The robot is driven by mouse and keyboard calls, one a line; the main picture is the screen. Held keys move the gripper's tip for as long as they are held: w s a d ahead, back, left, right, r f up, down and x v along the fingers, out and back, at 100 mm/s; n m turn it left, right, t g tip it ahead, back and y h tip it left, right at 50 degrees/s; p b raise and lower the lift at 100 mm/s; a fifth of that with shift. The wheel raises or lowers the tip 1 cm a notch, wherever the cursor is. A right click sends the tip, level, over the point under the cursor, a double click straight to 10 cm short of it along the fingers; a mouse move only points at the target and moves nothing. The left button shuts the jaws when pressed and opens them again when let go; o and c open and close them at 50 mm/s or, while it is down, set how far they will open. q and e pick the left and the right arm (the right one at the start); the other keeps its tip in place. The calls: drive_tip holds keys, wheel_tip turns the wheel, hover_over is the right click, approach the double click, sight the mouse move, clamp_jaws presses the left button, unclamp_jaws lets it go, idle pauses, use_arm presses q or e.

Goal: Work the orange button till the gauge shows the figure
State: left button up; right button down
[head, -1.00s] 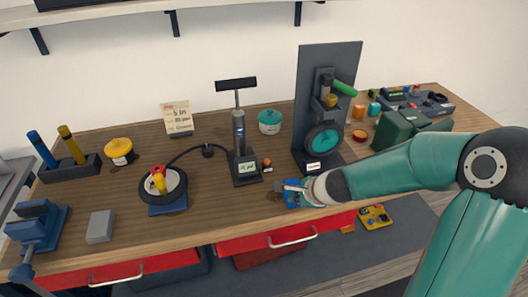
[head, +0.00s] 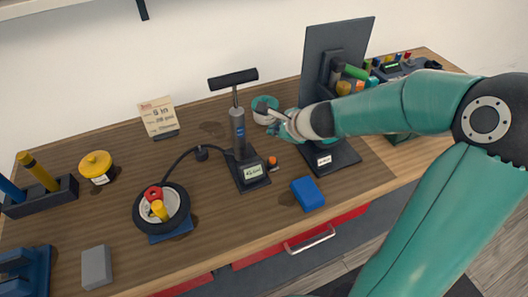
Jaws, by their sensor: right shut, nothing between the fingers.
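My left gripper is not in view.
A black hose runs from the pump to a small wheel (head: 146,212) at the left. A blue block (head: 308,193) lies right of the pump's base near the front edge. A dark upright stand (head: 333,60) is behind my right arm. A grey block (head: 97,267) lies front left.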

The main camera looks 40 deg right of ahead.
sight(274, 161)
drive_tip(key=shift+w+f, duration=0.1)
drive_tip(key=shift+w, duration=0.05)
drive_tip(key=shift+f, duration=0.1)
wheel_tip(274, 161, down, 9)
drive_tip(key=b, duration=0.9)
drive_tip(key=shift+r, duration=0.2)
idle(0.9)
drive_tip(key=shift+f, duration=0.35)
drive_tip(key=shift+f+b, duration=0.45)
drive_tip(key=shift+b, duration=0.3)
idle(0.3)
drive_tip(key=shift+r, duration=0.1)
idle(1.4)
drive_tip(key=shift+r+p, duration=0.8)
drive_tip(key=shift+p, duration=0.1)
